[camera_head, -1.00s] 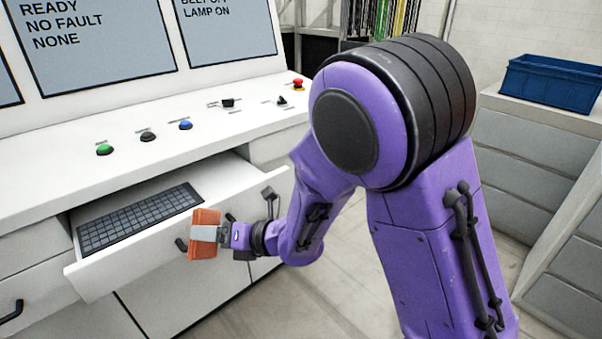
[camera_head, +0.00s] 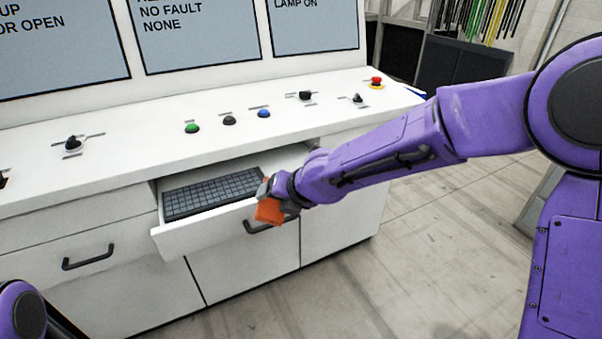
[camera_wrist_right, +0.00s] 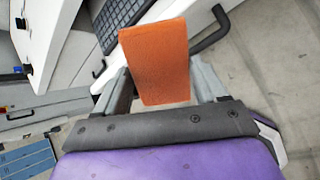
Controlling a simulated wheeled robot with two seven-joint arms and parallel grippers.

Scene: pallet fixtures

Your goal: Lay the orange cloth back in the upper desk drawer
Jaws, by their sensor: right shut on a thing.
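The orange cloth (camera_head: 269,211) is a folded block, held in my right gripper (camera_head: 268,196). In the right wrist view the cloth (camera_wrist_right: 156,62) stands up between the two grey fingers of the gripper (camera_wrist_right: 160,88). The upper desk drawer (camera_head: 205,233) is pulled open under the console top, and a dark keyboard (camera_head: 213,193) lies in it. The cloth is at the drawer's front right corner in the head view, partly hidden by the gripper; I cannot tell its height over the rim. Part of my left arm shows at the lower left, but its gripper does not.
The console top (camera_head: 330,105) above the drawer bears several buttons and switches, including a red stop button (camera_head: 376,82). A closed drawer with a dark handle (camera_head: 88,257) is left of the open one. The floor (camera_head: 330,295) in front is clear.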

